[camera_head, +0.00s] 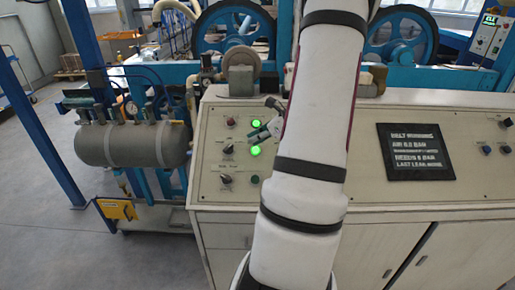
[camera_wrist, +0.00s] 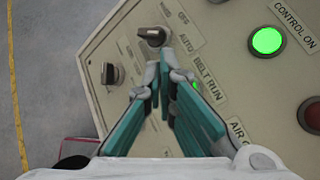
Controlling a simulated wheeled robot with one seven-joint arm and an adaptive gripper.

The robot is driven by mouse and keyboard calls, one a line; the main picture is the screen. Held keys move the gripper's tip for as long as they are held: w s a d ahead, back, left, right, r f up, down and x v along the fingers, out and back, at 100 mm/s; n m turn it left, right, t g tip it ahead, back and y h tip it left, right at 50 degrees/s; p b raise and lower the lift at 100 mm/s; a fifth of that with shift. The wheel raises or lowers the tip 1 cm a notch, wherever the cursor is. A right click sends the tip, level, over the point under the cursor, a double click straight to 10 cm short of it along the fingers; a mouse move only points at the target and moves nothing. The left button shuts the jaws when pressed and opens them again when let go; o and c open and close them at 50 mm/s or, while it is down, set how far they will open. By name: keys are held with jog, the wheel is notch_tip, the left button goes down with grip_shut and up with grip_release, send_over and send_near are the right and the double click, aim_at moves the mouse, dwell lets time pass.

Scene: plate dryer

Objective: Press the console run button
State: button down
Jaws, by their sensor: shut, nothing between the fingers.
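The console (camera_head: 330,120) has a sloped cream panel. The wrist view shows a "BELT RUN" label (camera_wrist: 207,77), with a green sliver of a button or lamp (camera_wrist: 196,86) beside it, mostly hidden by the right finger. Which one is the run button I cannot tell there. My gripper's teal fingers (camera_wrist: 164,72) are shut and empty, over the panel between a black selector knob (camera_wrist: 152,36) and the label. Whether the tips touch the panel is unclear.
A lit green "CONTROL ON" lamp (camera_wrist: 267,40) and a red button (camera_wrist: 311,115) lie to the right in the wrist view. Another black knob (camera_wrist: 110,73) is at left. A dark message display (camera_head: 415,151) is right of my arm. A grey tank (camera_head: 132,145) stands left of the console.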

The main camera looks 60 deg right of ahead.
jog(key=shift+s+a+r+p, duration=0.2)
jog(key=shift+a+r+p, duration=0.1)
jog(key=shift+r, duration=0.3)
jog(key=shift+s+a+r+p, duration=0.15)
jog(key=shift+a+r+p, duration=0.15)
jog(key=shift+r, duration=0.25)
jog(key=w+a+r+n+g+y, duration=0.1)
jog(key=w+a+r+n+g, duration=0.1)
jog(key=a+r+n, duration=0.5)
jog(key=w+a+n+g+y, duration=0.15)
jog(key=a+n, duration=0.25)
jog(key=a, duration=0.7)
jog(key=w+a+r+n+g, duration=0.1)
jog(key=w+a+r+n, duration=0.25)
jog(key=a+n, duration=0.35)
jog(key=s+a+r+n+h, duration=0.1)
jog(key=s+a+r+n, duration=0.2)
jog(key=s+a+n, duration=0.3)
jog(key=s+a+r+n+h, duration=0.2)
jog(key=s+a+n, duration=0.5)
jog(key=a+n, duration=0.4)
jog(key=shift+r+n, duration=0.4)
jog(key=shift+r, duration=0.25)
